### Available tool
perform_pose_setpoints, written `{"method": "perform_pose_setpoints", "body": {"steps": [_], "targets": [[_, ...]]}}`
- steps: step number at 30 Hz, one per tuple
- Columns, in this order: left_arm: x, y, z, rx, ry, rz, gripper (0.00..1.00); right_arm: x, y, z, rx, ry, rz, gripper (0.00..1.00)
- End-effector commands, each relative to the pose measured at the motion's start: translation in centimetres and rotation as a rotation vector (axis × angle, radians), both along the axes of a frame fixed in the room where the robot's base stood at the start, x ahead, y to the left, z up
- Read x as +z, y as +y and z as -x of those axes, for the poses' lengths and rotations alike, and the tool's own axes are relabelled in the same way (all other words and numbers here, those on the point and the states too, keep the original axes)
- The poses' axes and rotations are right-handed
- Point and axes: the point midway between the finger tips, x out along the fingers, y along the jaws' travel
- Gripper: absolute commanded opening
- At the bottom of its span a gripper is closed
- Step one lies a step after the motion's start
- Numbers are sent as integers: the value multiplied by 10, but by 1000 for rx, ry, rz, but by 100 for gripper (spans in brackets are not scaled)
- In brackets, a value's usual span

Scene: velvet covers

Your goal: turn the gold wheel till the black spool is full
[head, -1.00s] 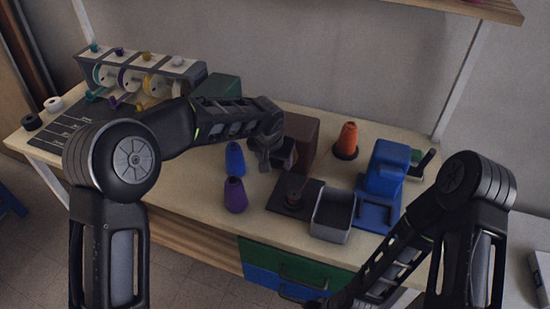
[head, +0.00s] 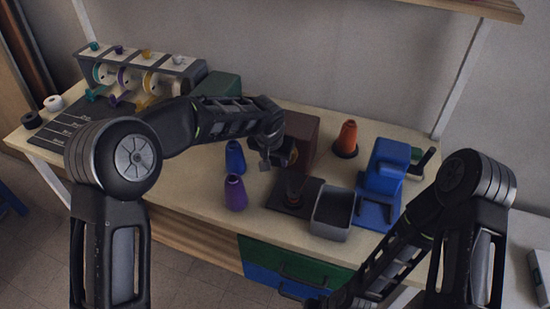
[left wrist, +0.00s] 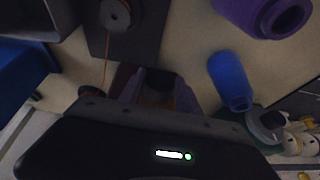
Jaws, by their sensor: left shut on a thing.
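My left gripper (head: 268,158) is at the left side of the brown box (head: 304,135) in the head view. It is shut on the gold wheel, which is mostly hidden by the fingers; a dim gold-brown patch of the wheel (left wrist: 155,98) shows between them in the left wrist view. The black spool (head: 295,186) stands upright on a dark plate (head: 311,201) in front of the box. In the left wrist view the spool (left wrist: 116,14) shows with an orange thread running from it. How full it is cannot be told.
A blue cone (head: 234,157) and a purple cone (head: 235,193) stand left of the plate. A grey bin (head: 331,222), a blue device (head: 381,182) and an orange cone (head: 347,138) are to the right. A rack of coloured wheels (head: 140,73) stands at the back left.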

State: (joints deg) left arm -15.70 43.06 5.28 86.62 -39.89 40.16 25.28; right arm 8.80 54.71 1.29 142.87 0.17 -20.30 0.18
Motion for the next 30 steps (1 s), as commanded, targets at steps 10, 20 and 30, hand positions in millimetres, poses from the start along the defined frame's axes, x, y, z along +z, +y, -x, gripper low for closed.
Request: {"method": "perform_pose_setpoints", "body": {"steps": [10, 20, 30], "targets": [[-2, -1, 0, -1, -8, -22, 0, -7, 0, -1, 1, -1, -1, 36], [-6, -5, 1, -4, -58, -166, 0, -41, 1, -3, 2, -9, -6, 36], [-7, -9, 2, -4, -136, -408, 0, -82, 1, -4, 1, -12, -5, 36]]}}
